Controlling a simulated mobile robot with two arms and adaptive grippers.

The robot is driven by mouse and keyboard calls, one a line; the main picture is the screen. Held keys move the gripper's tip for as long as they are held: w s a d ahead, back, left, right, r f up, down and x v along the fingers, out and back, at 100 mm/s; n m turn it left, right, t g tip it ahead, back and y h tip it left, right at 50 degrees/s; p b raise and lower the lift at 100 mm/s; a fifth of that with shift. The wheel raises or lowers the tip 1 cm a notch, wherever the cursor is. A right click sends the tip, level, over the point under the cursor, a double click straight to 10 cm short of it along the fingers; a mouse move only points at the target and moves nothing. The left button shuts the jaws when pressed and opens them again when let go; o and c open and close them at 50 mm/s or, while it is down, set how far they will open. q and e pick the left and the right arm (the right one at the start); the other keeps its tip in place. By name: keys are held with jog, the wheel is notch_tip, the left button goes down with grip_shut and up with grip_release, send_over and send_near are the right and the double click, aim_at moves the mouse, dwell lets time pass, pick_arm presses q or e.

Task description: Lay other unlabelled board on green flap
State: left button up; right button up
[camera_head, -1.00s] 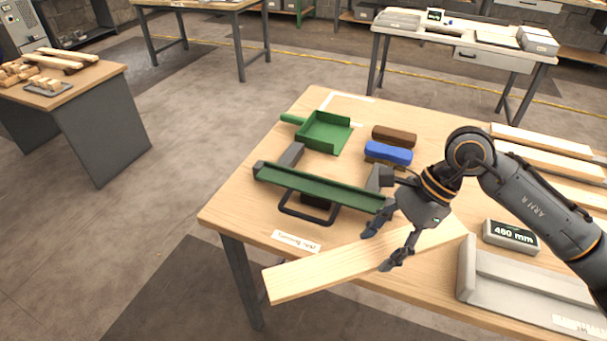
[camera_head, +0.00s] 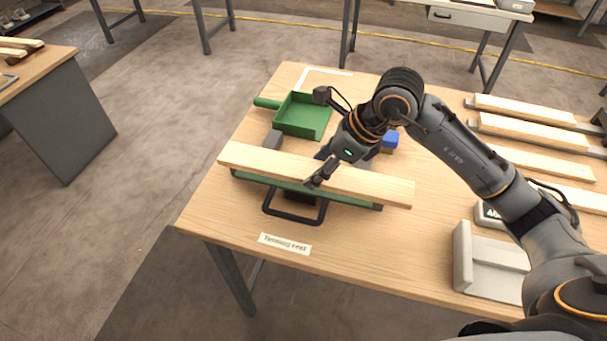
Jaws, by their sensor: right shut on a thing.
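My right gripper (camera_head: 318,171) is shut on a pale wooden board (camera_head: 375,185) near its middle. The board lies lengthwise along the green flap (camera_head: 274,184) and covers most of it. Only the flap's front edge shows below the board. I cannot tell whether the board touches the flap or is held just above it. No label shows on the board's visible faces. A black loop handle (camera_head: 295,218) sticks out in front of the flap. My left gripper is out of view.
A green dustpan-like tray (camera_head: 302,116) stands behind the flap. A blue block (camera_head: 390,138) is partly hidden by my right arm. Several boards lie at the right, one being a pale board (camera_head: 530,131). A grey trough (camera_head: 490,265) and a paper label (camera_head: 285,244) are near the front edge.

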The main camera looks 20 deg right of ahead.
jog(key=p+x, duration=0.1)
jog(key=x, duration=0.1)
jog(key=d+p+x, duration=0.1)
jog(key=x, duration=0.5)
jog(key=shift+w+f+p, duration=0.4)
jog(key=shift+w, duration=0.05)
jog(key=shift+d+f, duration=0.1)
jog(key=shift+f, duration=0.15)
jog(key=shift+f+b, duration=0.4)
jog(key=shift+b, duration=0.15)
jog(key=o, duration=1.3)
